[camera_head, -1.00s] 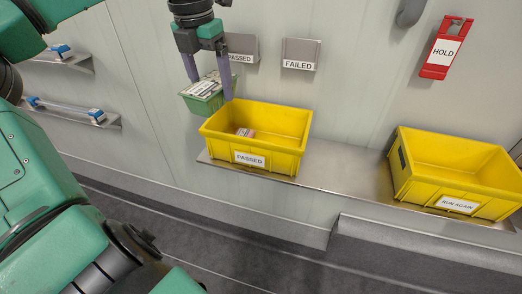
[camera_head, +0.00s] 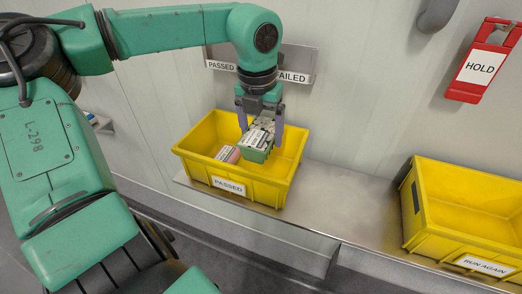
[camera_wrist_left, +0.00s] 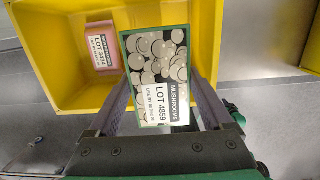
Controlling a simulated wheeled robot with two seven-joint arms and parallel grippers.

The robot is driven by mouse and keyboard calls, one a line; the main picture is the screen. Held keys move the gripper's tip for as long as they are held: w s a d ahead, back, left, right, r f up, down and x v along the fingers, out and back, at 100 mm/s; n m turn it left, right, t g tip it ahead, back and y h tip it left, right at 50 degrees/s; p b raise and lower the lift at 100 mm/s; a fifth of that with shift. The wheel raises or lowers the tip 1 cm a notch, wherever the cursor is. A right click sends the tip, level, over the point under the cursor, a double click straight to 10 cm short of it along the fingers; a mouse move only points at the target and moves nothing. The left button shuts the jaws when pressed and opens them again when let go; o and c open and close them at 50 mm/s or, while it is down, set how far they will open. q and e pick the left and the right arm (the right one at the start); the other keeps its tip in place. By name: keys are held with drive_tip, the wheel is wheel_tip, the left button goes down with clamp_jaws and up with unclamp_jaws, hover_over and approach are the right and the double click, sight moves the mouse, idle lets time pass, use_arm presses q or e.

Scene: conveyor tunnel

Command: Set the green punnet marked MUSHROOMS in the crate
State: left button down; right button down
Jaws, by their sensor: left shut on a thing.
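The green punnet marked MUSHROOMS (camera_head: 256,153) is held in my left gripper (camera_head: 260,128); its label reads LOT 4859 in the left wrist view (camera_wrist_left: 157,75). The gripper is shut on it, with a finger at each side. The punnet hangs in or just over the yellow crate marked PASSED (camera_head: 278,183); I cannot tell whether it touches the crate floor. The crate also shows in the left wrist view (camera_wrist_left: 68,15). My right gripper is not in view.
A pink punnet (camera_head: 228,154), LOT 3484, lies in the left part of the PASSED crate. Another yellow crate, RUN AGAIN (camera_head: 468,244), stands to the right on the metal shelf (camera_head: 345,205), with bare shelf between. A red HOLD holder (camera_head: 484,60) hangs on the wall.

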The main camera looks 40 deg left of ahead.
use_arm(q)
drive_tip(key=shift+f, duration=0.55)
drive_tip(key=shift+s+f, duration=0.1)
drive_tip(key=shift+f, duration=0.25)
wheel_tip(320, 180, down, 3)
drive_tip(key=shift+s+d, duration=0.1)
drive_tip(key=shift+s, duration=0.05)
drive_tip(key=shift+f, duration=0.4)
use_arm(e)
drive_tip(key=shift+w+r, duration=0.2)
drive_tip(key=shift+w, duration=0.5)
use_arm(q)
unclamp_jaws()
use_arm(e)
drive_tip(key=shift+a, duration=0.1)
use_arm(q)
drive_tip(key=shift+r, duration=0.15)
